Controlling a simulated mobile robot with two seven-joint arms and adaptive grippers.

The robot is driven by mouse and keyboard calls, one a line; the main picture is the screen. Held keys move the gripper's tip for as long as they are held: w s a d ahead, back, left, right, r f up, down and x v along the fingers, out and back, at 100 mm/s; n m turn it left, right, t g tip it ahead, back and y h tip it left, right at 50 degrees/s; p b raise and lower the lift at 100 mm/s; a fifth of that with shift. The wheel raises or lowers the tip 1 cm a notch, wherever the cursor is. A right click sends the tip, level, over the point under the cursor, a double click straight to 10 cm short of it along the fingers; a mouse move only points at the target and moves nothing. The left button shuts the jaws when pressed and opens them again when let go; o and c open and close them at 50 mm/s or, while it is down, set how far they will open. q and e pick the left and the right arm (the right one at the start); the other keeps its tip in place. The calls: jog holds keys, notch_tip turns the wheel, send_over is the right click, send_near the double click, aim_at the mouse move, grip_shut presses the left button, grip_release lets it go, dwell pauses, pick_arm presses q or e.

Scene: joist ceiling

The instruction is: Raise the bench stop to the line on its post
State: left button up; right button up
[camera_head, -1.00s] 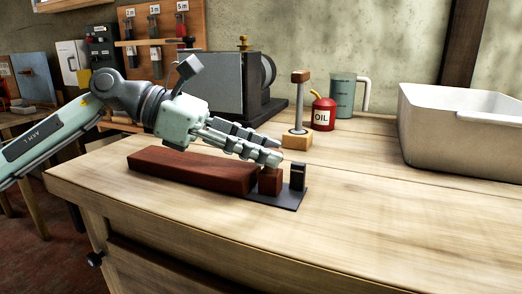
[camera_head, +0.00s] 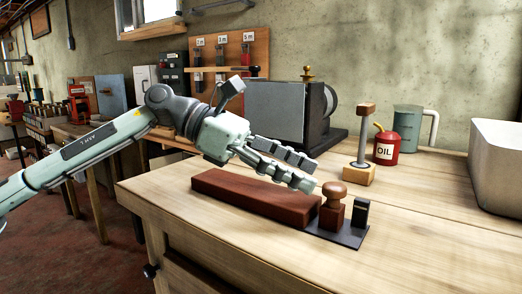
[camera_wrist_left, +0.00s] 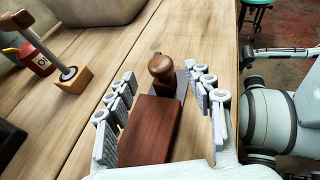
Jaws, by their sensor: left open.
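The bench stop is a dark red-brown block (camera_head: 331,217) with a round wooden knob (camera_head: 333,188) on top. It sits low at the near end of a dark plate (camera_head: 341,236), beside a short black post (camera_head: 360,213). I cannot make out the line on the post. My left gripper (camera_head: 306,172) is open and empty, above the beam and short of the knob. In the left wrist view the knob (camera_wrist_left: 161,66) shows ahead, between the spread fingers (camera_wrist_left: 163,80). My right gripper is out of view.
A grey machine (camera_head: 277,112) is at the back and a white basin (camera_head: 497,165) at right. The front right bench top is clear.

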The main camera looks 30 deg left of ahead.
pick_arm(q)
jog(key=shift+v, duration=0.9)
jog(key=shift+s+d+r, duration=0.1)
jog(key=shift+d+r, duration=0.05)
jog(key=shift+r, duration=0.1)
jog(key=shift+s+a+r, duration=0.15)
jog(key=shift+a+r, duration=0.05)
jog(key=shift+a, duration=0.1)
jog(key=shift+f+v, duration=0.15)
jog(key=shift+v, duration=1.1)
jog(key=shift+f+v, duration=0.1)
jog(key=shift+v, duration=1.15)
jog(key=shift+a, duration=0.15)
